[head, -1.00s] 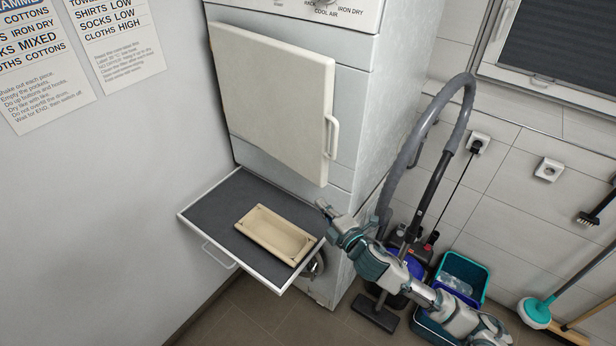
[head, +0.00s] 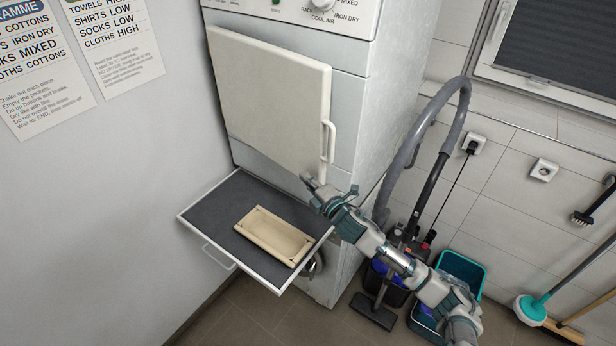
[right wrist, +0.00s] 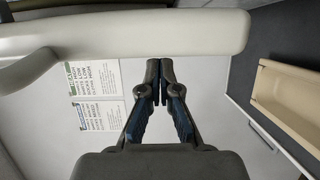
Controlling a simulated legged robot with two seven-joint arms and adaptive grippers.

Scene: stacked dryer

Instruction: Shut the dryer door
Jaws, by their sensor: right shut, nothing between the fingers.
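The dryer door (head: 268,98) is a cream panel on the front of the white dryer (head: 392,60). It stands ajar, with its right edge out from the front. Its handle (head: 330,142) is a pale vertical bar near that edge. My right gripper (head: 306,181) is shut and empty, just below the door's lower right corner and above the pull-out shelf. My left gripper is not in view.
A dark pull-out shelf (head: 212,205) juts out below the door, with a beige tray (head: 274,249) on it. A vacuum hose (head: 462,100) and teal bins (head: 462,268) stand to the right. A wall with posters (head: 112,40) closes off the left.

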